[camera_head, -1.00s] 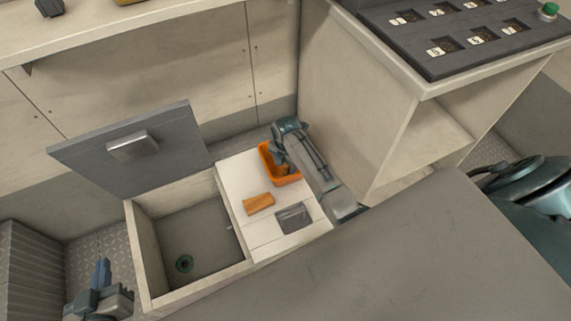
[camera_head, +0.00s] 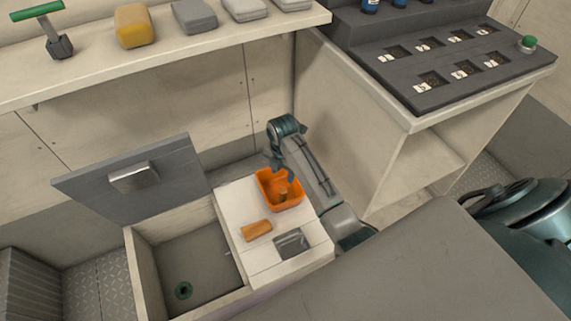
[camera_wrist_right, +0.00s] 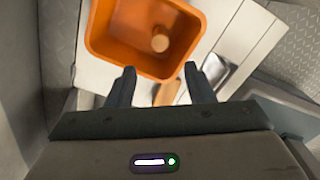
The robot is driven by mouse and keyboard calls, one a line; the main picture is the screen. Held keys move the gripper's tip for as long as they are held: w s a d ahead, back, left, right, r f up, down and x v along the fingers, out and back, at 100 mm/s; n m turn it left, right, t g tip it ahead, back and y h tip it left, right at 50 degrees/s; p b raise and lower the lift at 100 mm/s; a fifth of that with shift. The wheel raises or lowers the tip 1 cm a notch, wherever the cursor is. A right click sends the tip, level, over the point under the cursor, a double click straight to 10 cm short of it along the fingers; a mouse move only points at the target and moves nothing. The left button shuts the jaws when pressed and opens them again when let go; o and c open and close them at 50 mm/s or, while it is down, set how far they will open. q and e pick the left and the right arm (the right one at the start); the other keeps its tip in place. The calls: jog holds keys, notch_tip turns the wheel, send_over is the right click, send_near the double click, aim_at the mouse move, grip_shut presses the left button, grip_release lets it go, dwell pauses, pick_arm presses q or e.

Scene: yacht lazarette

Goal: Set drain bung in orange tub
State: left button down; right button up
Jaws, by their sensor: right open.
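The orange tub (camera_head: 265,190) stands upright on the white slatted top beside the open locker. It also shows in the right wrist view (camera_wrist_right: 108,38). A tan, round-ended piece that looks like the drain bung (camera_head: 283,196) is inside the tub. In the right wrist view the bung (camera_wrist_right: 160,42) shows against the tub's inside, near one side. My left gripper is out of view.
An orange-brown block (camera_head: 257,230) and a dark grey flat item (camera_head: 291,243) lie near the tub. A cabinet (camera_head: 350,130) stands to the right.

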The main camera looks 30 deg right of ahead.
jog(key=s+a+f+m+t, duration=0.2)
jog(key=s+f+m, duration=0.1)
jog(key=s+m, duration=0.4)
jog(key=s+a+r+m+t, duration=0.1)
jog(key=s+r+m+t, duration=0.2)
jog(key=s+r+m, duration=0.3)
jog(key=s+a+r+m+t+y, duration=0.1)
jog(key=s+a+r+m+t, duration=0.1)
jog(key=s+r+m, duration=0.4)
jog(key=s+m+t, duration=0.1)
jog(key=s+m, duration=0.2)
jog(key=s, duration=0.4)
jog(key=shift+s+m, duration=0.2)
jog(key=shift+m, duration=0.1)
